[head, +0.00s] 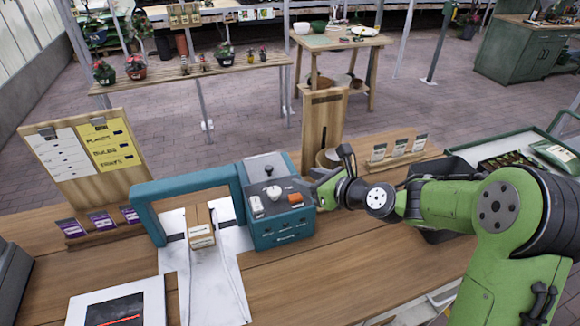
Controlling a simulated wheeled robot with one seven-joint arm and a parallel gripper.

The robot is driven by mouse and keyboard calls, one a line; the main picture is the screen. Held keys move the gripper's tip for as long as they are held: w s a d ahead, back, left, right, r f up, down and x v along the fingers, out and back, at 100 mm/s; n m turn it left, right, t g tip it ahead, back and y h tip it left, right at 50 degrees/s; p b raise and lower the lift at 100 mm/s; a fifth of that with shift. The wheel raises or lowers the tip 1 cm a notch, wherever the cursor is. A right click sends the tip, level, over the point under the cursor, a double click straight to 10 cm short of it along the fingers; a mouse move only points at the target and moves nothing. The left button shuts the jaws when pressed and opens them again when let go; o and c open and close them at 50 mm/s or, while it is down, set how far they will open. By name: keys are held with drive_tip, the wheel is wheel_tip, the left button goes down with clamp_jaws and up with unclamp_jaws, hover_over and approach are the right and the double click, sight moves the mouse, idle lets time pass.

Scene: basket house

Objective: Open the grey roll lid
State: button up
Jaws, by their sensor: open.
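A teal machine (283,237) stands on the wooden counter, with a teal arch (182,184) at its left. A grey lid (266,166) lies on top of the machine's box at the back and looks shut. In front of the lid, the top panel carries a pale knob (273,192), a white switch and an orange switch (296,199). My gripper (326,177) is open, just right of the machine's box at about the height of its top. I cannot tell whether it touches the box. Its fingers are small and partly hidden by the wrist.
A small cardboard box (201,232) sits under the arch on a white plate (223,285). A wooden post (322,125) rises behind the machine. Seed packets on a stand (398,152) and a green tray (510,146) are at the right.

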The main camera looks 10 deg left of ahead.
sight(269, 168)
drive_tip(key=x, duration=1.5)
drive_tip(key=shift+w+a+f, duration=0.1)
drive_tip(key=shift+w+a, duration=0.15)
drive_tip(key=shift+a, duration=0.05)
clamp_jaws()
